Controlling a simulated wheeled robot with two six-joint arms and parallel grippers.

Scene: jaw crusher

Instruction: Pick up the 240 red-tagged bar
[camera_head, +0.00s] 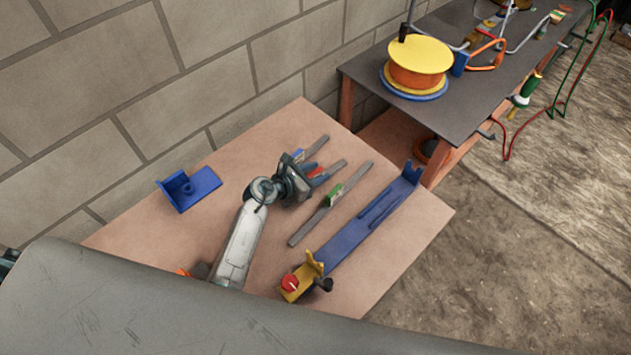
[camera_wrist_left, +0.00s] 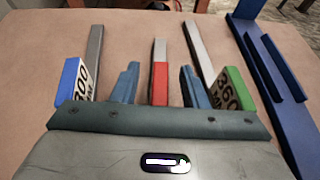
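The red-tagged bar (camera_head: 336,168) lies on the tan table, partly hidden by my left gripper in the head view. In the left wrist view its red tag (camera_wrist_left: 160,84) sits between the two fingers, with a gap on each side; no number shows on it. My left gripper (camera_wrist_left: 160,88) is open and straddles the bar; I cannot tell its exact height. A blue-tagged bar (camera_wrist_left: 95,50) lies to the left. A green-tagged bar (camera_head: 308,221), marked 360, lies to the right. My right gripper is not in view.
A blue fixture (camera_head: 365,225) with a yellow end block (camera_head: 296,284) and red button lies right of the bars. A blue bracket (camera_head: 190,188) stands at the left. A dark bench (camera_head: 455,105) with a yellow-orange reel (camera_head: 418,62) stands beyond. A block wall runs behind.

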